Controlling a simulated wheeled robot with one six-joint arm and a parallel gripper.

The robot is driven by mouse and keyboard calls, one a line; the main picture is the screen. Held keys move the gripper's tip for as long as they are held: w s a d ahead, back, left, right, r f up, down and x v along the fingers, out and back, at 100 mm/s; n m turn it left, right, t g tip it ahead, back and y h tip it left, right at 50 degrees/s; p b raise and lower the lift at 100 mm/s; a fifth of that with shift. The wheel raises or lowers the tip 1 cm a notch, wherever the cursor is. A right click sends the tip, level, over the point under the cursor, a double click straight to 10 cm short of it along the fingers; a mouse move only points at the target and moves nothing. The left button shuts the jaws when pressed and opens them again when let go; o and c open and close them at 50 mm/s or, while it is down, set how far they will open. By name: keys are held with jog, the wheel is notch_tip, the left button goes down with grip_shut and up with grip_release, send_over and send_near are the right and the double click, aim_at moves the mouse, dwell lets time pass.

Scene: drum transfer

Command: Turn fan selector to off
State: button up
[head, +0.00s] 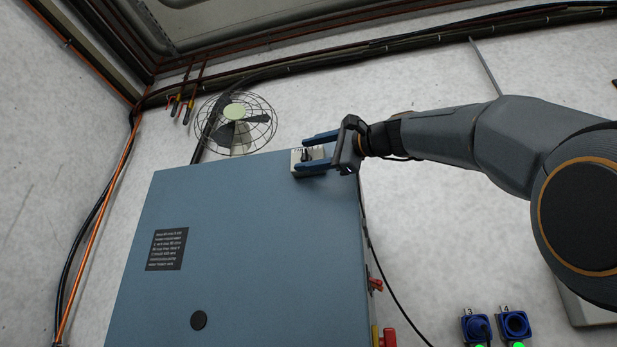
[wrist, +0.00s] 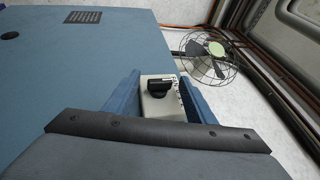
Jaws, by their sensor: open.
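The fan selector is a black knob (wrist: 158,88) on a small pale box (wrist: 161,107), seen between my fingers in the wrist view. In the head view the box (head: 297,169) sits at the top right corner of the blue cabinet, its knob (head: 305,155) partly hidden by my fingers. My gripper (head: 308,155) is open, with one blue finger on each side of the box. It also shows in the wrist view (wrist: 158,85). I cannot tell whether the fingers touch the box. Lettering beside the knob is too small to read. The fan (head: 236,124) is on the wall behind.
The blue cabinet (head: 240,230) fills the middle, with a dark label (head: 166,249) on its face. Red handles (head: 376,285) stick out on its right side. Two blue sockets (head: 476,327) are at the lower right. Pipes and cables run along the wall above.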

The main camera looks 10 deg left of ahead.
jog(key=b+v, duration=0.4)
jog(key=v, duration=0.3)
jog(key=shift+s+d, duration=0.15)
jog(key=shift+d, duration=0.15)
